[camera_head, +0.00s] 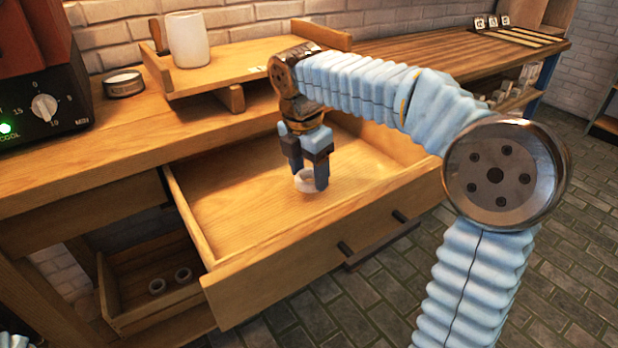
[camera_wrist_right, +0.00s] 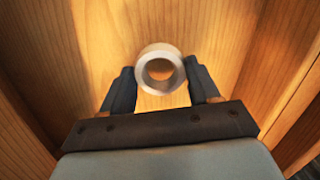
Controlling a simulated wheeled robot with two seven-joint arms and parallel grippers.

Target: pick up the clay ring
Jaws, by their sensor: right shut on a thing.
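The clay ring (camera_head: 305,181) is a small pale ring inside the open wooden drawer (camera_head: 240,205). My right gripper (camera_head: 308,177) reaches down into the drawer and is shut on the ring, with a finger on each side of it. In the right wrist view the ring (camera_wrist_right: 160,70) sits between the two fingertips of my right gripper (camera_wrist_right: 160,85), with its hole facing the camera. I cannot tell whether the ring still touches the drawer floor. My left gripper is not in view.
The drawer walls surround my right gripper. On the bench stand a white cup (camera_head: 187,40) on a wooden board (camera_head: 235,62), a round tin (camera_head: 124,84) and a dark control box (camera_head: 45,105).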

